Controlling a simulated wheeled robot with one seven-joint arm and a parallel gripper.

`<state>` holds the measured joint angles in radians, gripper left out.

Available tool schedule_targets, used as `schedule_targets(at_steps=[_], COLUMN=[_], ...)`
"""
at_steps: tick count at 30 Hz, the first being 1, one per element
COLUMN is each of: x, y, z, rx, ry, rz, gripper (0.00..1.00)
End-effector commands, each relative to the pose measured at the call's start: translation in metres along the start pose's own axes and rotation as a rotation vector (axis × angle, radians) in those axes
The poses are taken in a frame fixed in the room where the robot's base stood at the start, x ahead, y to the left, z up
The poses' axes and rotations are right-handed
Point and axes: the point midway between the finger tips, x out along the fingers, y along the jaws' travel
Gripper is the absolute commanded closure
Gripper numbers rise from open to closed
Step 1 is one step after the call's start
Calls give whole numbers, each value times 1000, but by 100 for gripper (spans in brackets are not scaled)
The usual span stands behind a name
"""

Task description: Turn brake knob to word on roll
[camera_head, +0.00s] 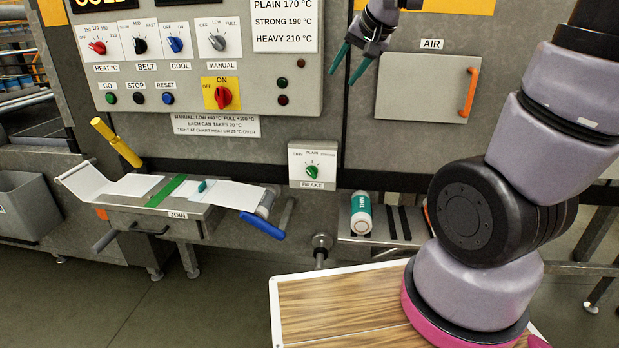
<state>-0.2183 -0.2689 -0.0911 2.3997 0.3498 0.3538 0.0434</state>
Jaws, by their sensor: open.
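The brake knob (313,172) is small and green, on a white plate (312,153) labelled BRAKE below the control panel. Words are printed in an arc above it; the middle one reads PLAIN and the outer two are too small to read surely. The knob seems to point roughly upward, but its exact setting is unclear. A white and teal roll (361,213) stands on a slotted metal shelf right of the plate; its sideways word is not clearly legible. My gripper (346,76) has teal fingers, is open and empty, and hangs above and right of the knob, apart from it.
The control panel (262,60) with coloured knobs is at upper left. A JOIN table (178,216) with white web, yellow lever and blue handle is at left. An AIR door (420,88) with orange handle is at right. Space between gripper and brake plate looks clear.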

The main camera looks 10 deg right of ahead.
Motion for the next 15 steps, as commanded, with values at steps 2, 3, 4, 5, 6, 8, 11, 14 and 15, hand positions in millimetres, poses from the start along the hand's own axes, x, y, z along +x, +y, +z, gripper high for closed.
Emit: schedule_targets(at_steps=[2, 3, 4, 5, 6, 8, 11, 14, 15], x=[43, 62, 76, 91, 110, 139, 185, 228, 244], y=[-5, -6, -7, -7, -7, -5, 2, 13, 18], z=[-5, -8, -10, -11, -12, -12, -7, 2, 6], rx=[4, 7, 7, 7, 6, -1, -25, -66, -87], ry=[11, 26, 38, 49, 66, 94, 146, 204, 230], rz=[16, 26, 34, 45, 61, 89, 145, 209, 237], gripper=[50, 50, 50, 50, 50, 50, 50, 50, 50])
